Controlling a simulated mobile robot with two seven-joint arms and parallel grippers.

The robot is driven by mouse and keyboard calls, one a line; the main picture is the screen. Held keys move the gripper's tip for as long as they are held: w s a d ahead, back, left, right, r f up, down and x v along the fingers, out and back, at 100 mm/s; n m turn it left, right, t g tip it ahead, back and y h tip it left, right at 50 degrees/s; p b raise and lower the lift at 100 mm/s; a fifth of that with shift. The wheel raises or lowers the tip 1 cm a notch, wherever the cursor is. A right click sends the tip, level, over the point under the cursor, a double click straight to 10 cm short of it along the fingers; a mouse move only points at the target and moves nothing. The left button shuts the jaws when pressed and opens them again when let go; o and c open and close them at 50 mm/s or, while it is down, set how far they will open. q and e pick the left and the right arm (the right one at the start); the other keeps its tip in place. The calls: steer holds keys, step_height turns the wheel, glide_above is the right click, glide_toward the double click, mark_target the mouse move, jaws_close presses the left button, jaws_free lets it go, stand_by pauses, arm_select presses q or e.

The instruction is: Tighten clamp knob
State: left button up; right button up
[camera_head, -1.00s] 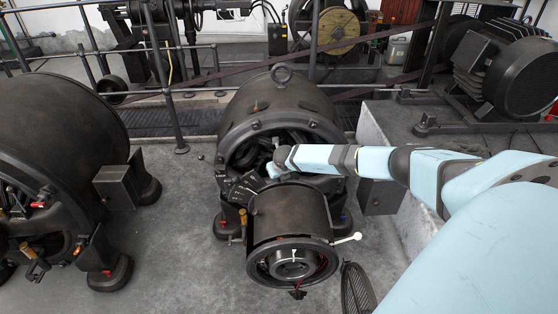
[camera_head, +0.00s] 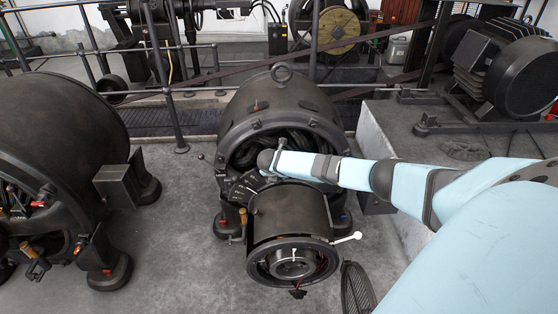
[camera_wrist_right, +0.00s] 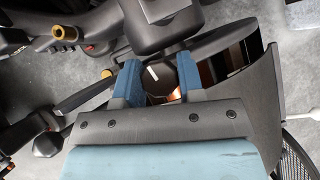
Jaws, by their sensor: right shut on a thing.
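The clamp knob (camera_wrist_right: 158,78) is a dark, many-sided knob with a white line on its face. In the right wrist view it sits between the two blue finger pads of my right gripper (camera_wrist_right: 157,84), which is shut on it. Coppery metal shows just below and to the right of the knob. In the head view my right arm reaches in from the right over the middle dynamo (camera_head: 283,105), its wrist above the dynamo's open front end. The knob and the fingertips cannot be made out there. My left gripper is in neither view.
A dark drum (camera_head: 290,212) with a ring-shaped end projects from the dynamo's front, with a white-tipped lever (camera_head: 347,238) at its right. Another dynamo (camera_head: 62,135) stands at the left. A raised concrete plinth (camera_head: 385,145) lies at the right. Orange-handled parts (camera_wrist_right: 65,33) are near the wrist.

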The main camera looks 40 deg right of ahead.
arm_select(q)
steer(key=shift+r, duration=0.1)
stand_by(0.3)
arm_select(e)
steer(key=o, duration=0.9)
arm_select(q)
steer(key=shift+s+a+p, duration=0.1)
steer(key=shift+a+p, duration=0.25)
steer(key=shift+p, duration=1.25)
arm_select(e)
steer(key=v, duration=1.3)
steer(key=shift+a+r, duration=0.25)
steer(key=shift+r, duration=0.05)
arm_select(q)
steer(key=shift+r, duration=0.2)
arm_select(e)
steer(key=shift+s+a, duration=0.1)
steer(key=shift+s, duration=0.05)
